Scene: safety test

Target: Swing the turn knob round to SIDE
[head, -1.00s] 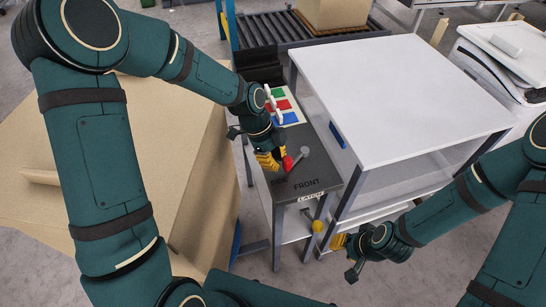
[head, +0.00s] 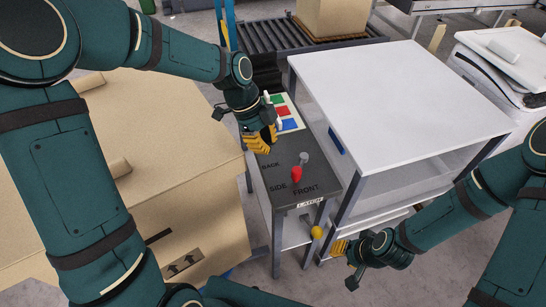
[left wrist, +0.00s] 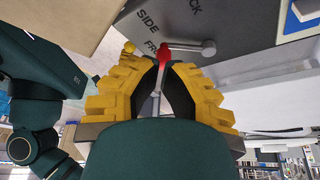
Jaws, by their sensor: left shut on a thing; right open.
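The turn knob is a grey lever on a round hub (head: 304,157) with a red tip (head: 296,174), on the dark panel top (head: 322,178). Its red tip points nearer FRONT than SIDE; BACK is printed further up. My left gripper (head: 260,143) is behind and left of the red tip, visibly apart from it. In the left wrist view its yellow fingers (left wrist: 164,68) are drawn close, with a narrow gap, and the red tip (left wrist: 165,54) shows just beyond them. My right gripper (head: 339,250) is open, low by the stand.
A white-topped cabinet (head: 400,95) stands close right of the panel. Coloured pads (head: 283,111) lie behind the knob. A yellow ball handle (head: 317,232) is below the LATCH label. A large cardboard box (head: 150,120) fills the left side.

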